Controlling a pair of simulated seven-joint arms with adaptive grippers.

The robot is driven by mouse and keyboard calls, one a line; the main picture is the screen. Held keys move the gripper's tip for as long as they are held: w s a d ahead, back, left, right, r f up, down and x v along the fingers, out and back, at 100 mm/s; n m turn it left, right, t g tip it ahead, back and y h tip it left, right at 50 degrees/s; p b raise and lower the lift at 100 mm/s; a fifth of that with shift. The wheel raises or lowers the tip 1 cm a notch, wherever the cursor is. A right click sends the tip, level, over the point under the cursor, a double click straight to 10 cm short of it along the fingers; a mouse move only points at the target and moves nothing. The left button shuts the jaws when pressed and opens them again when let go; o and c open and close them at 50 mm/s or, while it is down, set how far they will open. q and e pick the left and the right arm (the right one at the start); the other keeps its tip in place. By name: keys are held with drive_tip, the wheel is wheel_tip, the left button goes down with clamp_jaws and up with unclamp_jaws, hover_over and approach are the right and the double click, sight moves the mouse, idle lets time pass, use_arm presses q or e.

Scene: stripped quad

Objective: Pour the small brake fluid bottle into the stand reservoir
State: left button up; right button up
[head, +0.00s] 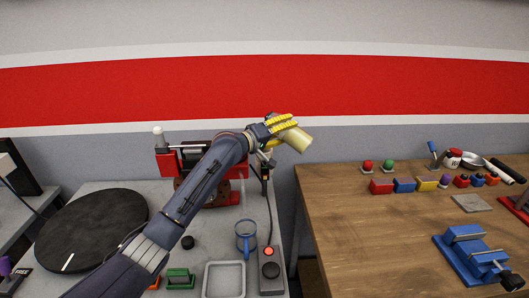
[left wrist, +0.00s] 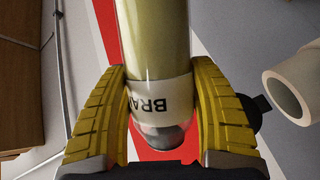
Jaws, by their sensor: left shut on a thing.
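My left gripper (head: 281,126) is shut on the small brake fluid bottle (head: 295,138), held tilted in the air above the gap between the grey bench and the wooden table. Its pale yellow end points down to the right in the head view. In the left wrist view the bottle (left wrist: 154,45) lies between the yellow fingers of the left gripper (left wrist: 160,110), with a white label reading "BRA". A pale open-mouthed cylinder (left wrist: 285,97) shows at the right there, apart from the bottle; I cannot tell whether it is the stand reservoir. My right gripper is not in view.
The grey bench holds a black disc (head: 90,230), a red fixture (head: 167,163), a blue mug (head: 246,236), a tray (head: 207,281) and a button box (head: 269,285). The wooden table (head: 350,230) has a blue vise (head: 467,256) and several small blocks; its left front is clear.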

use_arm(q)
drive_tip(key=shift+d+n+h, duration=0.15)
drive_tip(key=shift+n+h, duration=0.15)
drive_tip(key=shift+n, duration=0.6)
idle(1.9)
drive_tip(key=shift+r+n+t+p, duration=0.45)
drive_tip(key=shift+r+n, duration=0.2)
drive_tip(key=shift+n, duration=0.15)
idle(1.7)
drive_tip(key=shift+f+n+t, duration=0.1)
drive_tip(key=shift+n+t, duration=0.15)
drive_tip(key=shift+n, duration=0.05)
idle(1.9)
drive_tip(key=shift+h, duration=0.3)
drive_tip(key=f+m+g, duration=0.1)
drive_tip(key=m, duration=0.1)
drive_tip(key=shift+m+y, duration=0.3)
drive_tip(key=shift+y, duration=0.1)
drive_tip(key=shift+r+m, duration=0.2)
drive_tip(key=shift+m, duration=0.4)
drive_tip(key=shift+f, duration=0.15)
